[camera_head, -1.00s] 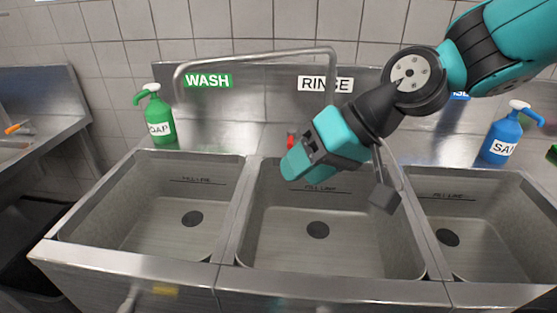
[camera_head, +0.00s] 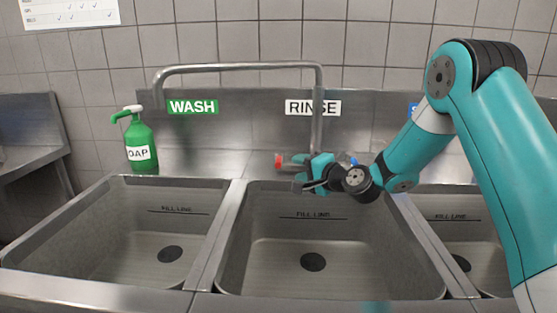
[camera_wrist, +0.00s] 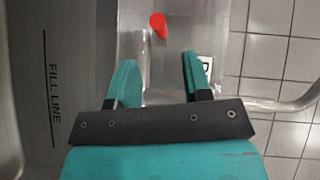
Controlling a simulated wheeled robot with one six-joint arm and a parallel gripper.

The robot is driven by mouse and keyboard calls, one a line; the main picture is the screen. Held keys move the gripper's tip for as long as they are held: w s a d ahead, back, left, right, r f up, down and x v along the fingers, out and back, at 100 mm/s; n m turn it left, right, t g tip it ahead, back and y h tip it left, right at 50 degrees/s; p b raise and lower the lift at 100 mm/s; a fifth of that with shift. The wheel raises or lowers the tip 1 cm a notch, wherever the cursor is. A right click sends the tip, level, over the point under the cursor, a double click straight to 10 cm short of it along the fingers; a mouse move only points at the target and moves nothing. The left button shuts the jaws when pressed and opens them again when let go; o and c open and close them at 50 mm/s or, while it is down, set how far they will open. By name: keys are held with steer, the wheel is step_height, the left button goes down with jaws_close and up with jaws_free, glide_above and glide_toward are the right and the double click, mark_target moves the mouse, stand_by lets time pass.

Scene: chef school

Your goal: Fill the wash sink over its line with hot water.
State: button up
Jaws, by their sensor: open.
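The wash sink (camera_head: 115,235) is the left basin, under the green WASH sign (camera_head: 192,107). It looks empty, with its fill line and dark drain (camera_head: 171,254) showing. The faucet spout (camera_head: 240,67) arches from behind the rinse basin and its end hangs over the wash side. A red-marked handle (camera_head: 280,161) is at the left of the faucet base and a blue mark (camera_head: 354,160) at the right. My gripper (camera_head: 305,183) is open at the faucet base, just right of the red handle. In the wrist view the red handle (camera_wrist: 158,25) lies ahead of the open fingers (camera_wrist: 158,75).
The rinse basin (camera_head: 312,235) is in the middle, with its drain bare. A third basin (camera_head: 455,230) is at right, partly behind my arm. A green soap bottle (camera_head: 140,145) stands on the ledge behind the wash sink. A wall sheet (camera_head: 70,12) hangs at upper left.

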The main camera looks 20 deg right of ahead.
mark_target(279, 159)
steer(key=p+x, duration=0.1)
steer(key=x, duration=0.8)
steer(key=shift+w+a, duration=0.15)
steer(key=shift+w, duration=0.05)
steer(key=shift+p, duration=0.3)
jaws_close()
